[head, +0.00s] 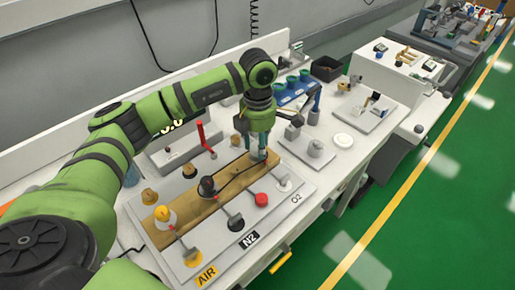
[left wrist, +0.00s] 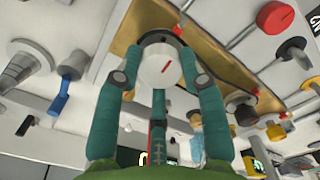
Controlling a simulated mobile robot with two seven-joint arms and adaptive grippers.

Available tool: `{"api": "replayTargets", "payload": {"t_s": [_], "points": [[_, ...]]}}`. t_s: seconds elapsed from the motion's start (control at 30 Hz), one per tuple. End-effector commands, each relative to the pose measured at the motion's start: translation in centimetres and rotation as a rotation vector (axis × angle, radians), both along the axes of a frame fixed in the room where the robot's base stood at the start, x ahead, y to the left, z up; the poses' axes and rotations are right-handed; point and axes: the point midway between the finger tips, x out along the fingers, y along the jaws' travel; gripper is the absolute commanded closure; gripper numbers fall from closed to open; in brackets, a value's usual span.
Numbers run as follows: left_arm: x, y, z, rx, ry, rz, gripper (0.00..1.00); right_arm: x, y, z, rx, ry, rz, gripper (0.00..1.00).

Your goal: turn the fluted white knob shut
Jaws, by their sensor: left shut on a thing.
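In the head view the fingers mostly hide the white knob (head: 260,156). My right gripper is not in view.
The panel also bears a black knob (head: 207,187), a yellow-and-white knob (head: 165,216) and a red knob (head: 261,199). A red upright handle (head: 203,137) stands behind the strip. A blue rack (head: 292,92) with green cups and a grey-white device (head: 315,149) stand nearby.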

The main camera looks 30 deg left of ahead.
Motion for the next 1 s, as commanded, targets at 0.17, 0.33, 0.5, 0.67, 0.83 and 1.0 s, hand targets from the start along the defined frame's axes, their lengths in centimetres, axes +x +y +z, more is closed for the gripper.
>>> {"api": "replayTargets", "payload": {"t_s": [0.17, 0.33, 0.5, 0.67, 0.83, 1.0], "points": [[0.10, -0.13, -0.09, -0.003, -0.006, -0.085, 0.92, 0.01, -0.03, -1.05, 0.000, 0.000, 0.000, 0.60], [0.10, -0.15, 0.03, -0.003, -0.006, -0.132, 0.92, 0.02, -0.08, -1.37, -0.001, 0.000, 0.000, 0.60], [0.07, -0.18, 0.08, -0.004, -0.005, -0.149, 0.92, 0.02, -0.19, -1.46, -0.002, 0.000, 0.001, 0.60], [0.07, -0.19, 0.11, -0.004, -0.004, -0.152, 0.92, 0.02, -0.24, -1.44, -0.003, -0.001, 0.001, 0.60], [0.07, -0.20, 0.11, -0.004, -0.004, -0.151, 0.92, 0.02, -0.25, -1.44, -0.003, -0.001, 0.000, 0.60], [0.05, -0.16, 0.09, -0.004, -0.003, -0.149, 0.36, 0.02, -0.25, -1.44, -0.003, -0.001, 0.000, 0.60]]}}
